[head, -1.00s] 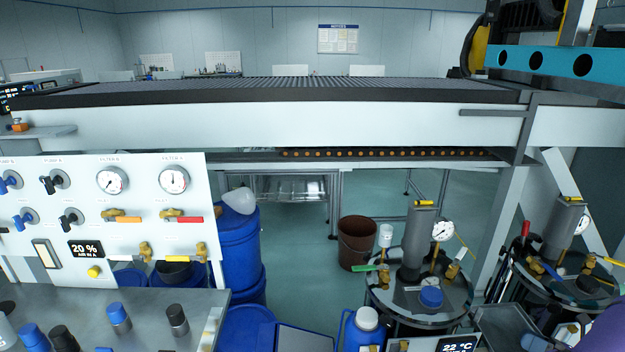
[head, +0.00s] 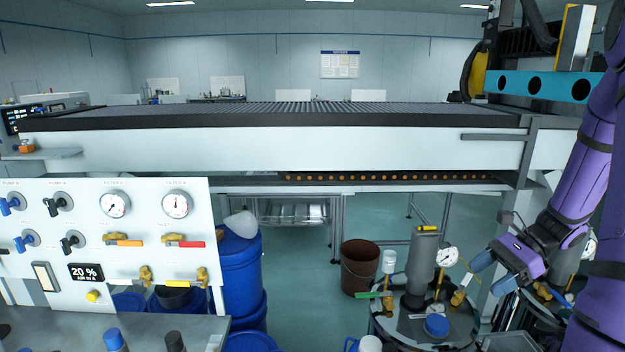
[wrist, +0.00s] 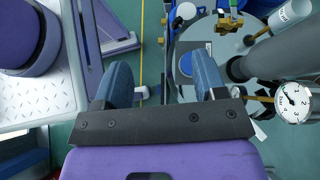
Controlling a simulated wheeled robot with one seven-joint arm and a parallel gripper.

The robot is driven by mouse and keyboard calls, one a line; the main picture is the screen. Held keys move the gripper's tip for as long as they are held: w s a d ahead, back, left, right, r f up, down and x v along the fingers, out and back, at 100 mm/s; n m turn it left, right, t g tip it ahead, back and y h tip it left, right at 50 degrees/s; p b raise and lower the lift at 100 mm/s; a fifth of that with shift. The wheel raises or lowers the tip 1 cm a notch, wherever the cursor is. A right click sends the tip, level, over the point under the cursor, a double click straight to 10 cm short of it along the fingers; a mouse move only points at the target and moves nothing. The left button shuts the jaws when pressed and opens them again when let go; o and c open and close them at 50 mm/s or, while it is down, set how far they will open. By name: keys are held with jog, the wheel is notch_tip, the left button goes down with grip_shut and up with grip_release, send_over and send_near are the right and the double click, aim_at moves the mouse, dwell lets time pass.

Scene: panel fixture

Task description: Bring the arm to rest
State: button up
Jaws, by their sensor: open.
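My purple arm (head: 578,185) comes in at the right side of the head view and bends down to my gripper (head: 484,274). The gripper points left and is near the grey cylinder and gauge of a pressure vessel, apart from them as far as I can tell. In the wrist view the two blue-grey fingers of my gripper (wrist: 162,84) stand wide apart with nothing held between them. The vessel's round lid (wrist: 206,62) and a white gauge (wrist: 292,102) lie beyond the right finger.
A white panel (head: 110,245) with gauges, valves and knobs stands at the left. A blue drum (head: 241,268) and a brown bucket (head: 360,268) stand on the floor. The vessel's grey cylinder (head: 421,262) rises left of my gripper. A long white machine frame (head: 280,150) spans the back.

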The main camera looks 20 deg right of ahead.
jog(key=s+a+r+n+t+h, duration=0.2)
jog(key=s+a+r+n+h, duration=0.3)
jog(key=a+r+n, duration=0.4)
jog(key=s+a+r+n+t+h, duration=0.1)
jog(key=s+a+r+n+h, duration=0.4)
jog(key=a+r+n, duration=0.5)
notch_tip(320, 180, up, 2)
jog(key=shift+s+a+r+t+h, duration=0.2)
jog(key=shift+s+t+h, duration=0.15)
jog(key=shift+s, duration=0.35)
